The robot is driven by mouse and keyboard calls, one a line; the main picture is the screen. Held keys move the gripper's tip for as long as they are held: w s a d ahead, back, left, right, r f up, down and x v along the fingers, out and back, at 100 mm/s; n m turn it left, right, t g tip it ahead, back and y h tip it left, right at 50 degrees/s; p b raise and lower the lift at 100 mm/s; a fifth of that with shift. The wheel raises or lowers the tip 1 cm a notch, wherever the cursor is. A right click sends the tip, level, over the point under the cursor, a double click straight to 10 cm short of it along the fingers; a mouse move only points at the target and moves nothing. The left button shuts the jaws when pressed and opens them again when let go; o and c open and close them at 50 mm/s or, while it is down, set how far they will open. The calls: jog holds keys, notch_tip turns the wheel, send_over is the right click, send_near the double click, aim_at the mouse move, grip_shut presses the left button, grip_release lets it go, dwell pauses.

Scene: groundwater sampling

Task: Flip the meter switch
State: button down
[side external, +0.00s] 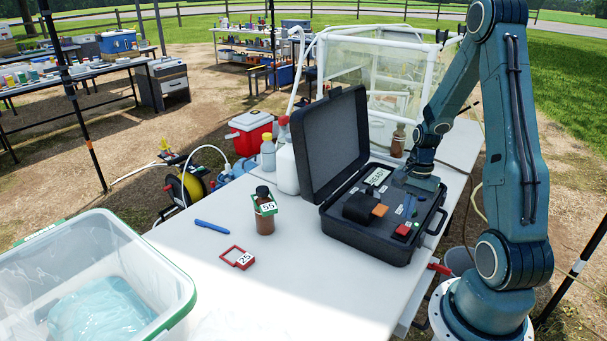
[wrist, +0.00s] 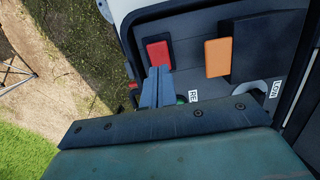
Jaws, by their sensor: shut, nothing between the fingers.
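The meter sits in an open black case (side external: 338,225) on the white table, its lid raised at the back. A small display (side external: 376,177) shows lettering on its panel. A red switch-like piece (side external: 402,231) is near the front right of the panel; it also shows in the wrist view (wrist: 158,55). An orange piece (side external: 379,211) is beside it, also in the wrist view (wrist: 217,57). My gripper (wrist: 157,82) is shut and empty over the panel. Its blue fingertips are right beside the red piece's near edge; I cannot tell whether they touch.
A clear bin (side external: 180,310) is at front left.

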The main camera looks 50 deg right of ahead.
aim_at(402, 230)
notch_tip(402, 230, up, 10)
jog(key=d, duration=0.1)
jog(key=shift+d+r, duration=0.15)
jog(key=shift+r, duration=0.1)
jog(key=shift+w+r+y, duration=0.1)
jog(key=shift+y, duration=0.3)
dwell(0.4)
jog(key=shift+f, duration=0.2)
jog(key=a+f, duration=0.1)
jog(key=f, duration=0.8)
jog(key=a+f, duration=0.1)
jog(key=f, duration=0.3)
jog(key=shift+a+f, duration=0.2)
jog(key=shift+a, duration=0.15)
jog(key=shift+a+f+h, duration=0.3)
jog(key=shift+f+h, duration=0.1)
jog(key=shift+h, duration=0.1)
jog(key=shift+d, duration=0.25)
